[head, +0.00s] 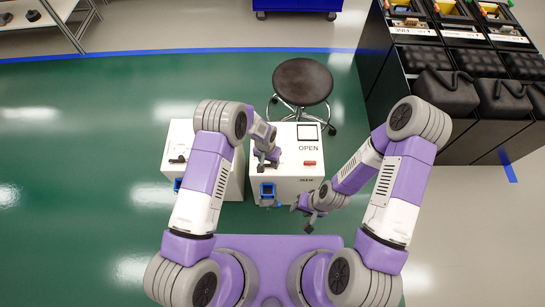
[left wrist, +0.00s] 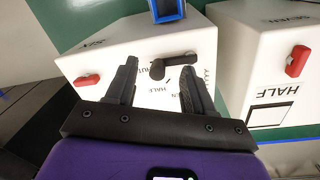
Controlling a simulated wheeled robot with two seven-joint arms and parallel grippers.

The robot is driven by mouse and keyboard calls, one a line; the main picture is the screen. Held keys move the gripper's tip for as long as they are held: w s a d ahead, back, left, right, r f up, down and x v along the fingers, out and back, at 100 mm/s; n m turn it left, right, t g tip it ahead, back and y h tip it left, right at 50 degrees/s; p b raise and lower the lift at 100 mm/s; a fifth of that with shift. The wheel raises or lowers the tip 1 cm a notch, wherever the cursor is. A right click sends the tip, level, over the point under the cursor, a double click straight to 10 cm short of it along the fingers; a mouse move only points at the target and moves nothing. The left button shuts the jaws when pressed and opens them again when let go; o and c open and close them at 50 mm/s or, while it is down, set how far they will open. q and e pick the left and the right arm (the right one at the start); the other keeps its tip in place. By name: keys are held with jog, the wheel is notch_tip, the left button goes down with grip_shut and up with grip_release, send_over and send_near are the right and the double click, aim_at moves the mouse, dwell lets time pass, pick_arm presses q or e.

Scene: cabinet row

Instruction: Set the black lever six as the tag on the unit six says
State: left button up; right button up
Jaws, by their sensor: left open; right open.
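Unit six (head: 290,187) is a white box with a red handle (head: 309,163) and a tag reading OPEN (head: 308,148) on top. My left gripper (head: 267,162) is open above its top and hides the lever in the head view. In the left wrist view, the black lever six (left wrist: 174,66) lies between and just beyond the open fingers (left wrist: 158,68), which do not grip it. Printed position words around it are partly covered and upside down. The SIX label (left wrist: 92,43) also shows there. My right gripper (head: 301,218) is open and empty, right of the unit's front.
Unit seven (left wrist: 240,70), with a HALF tag (left wrist: 270,115) and red handle (left wrist: 297,61), stands beside unit six. A black-seated stool (head: 303,82) stands behind. Dark cabinets (head: 480,140) with black bags are at the right. The green floor at left is clear.

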aim_at(267, 164)
pick_arm(q)
jog(key=w, duration=0.1)
jog(key=w+d, duration=0.1)
jog(key=w+r+y, duration=0.1)
jog(key=shift+d+m, duration=0.3)
jog(key=shift+m, duration=0.1)
jog(key=shift+w+f, duration=0.1)
jog(key=shift+f, duration=0.05)
notch_tip(267, 164, down, 7)
jog(key=shift+f+b, duration=0.1)
jog(key=shift+b, duration=0.95)
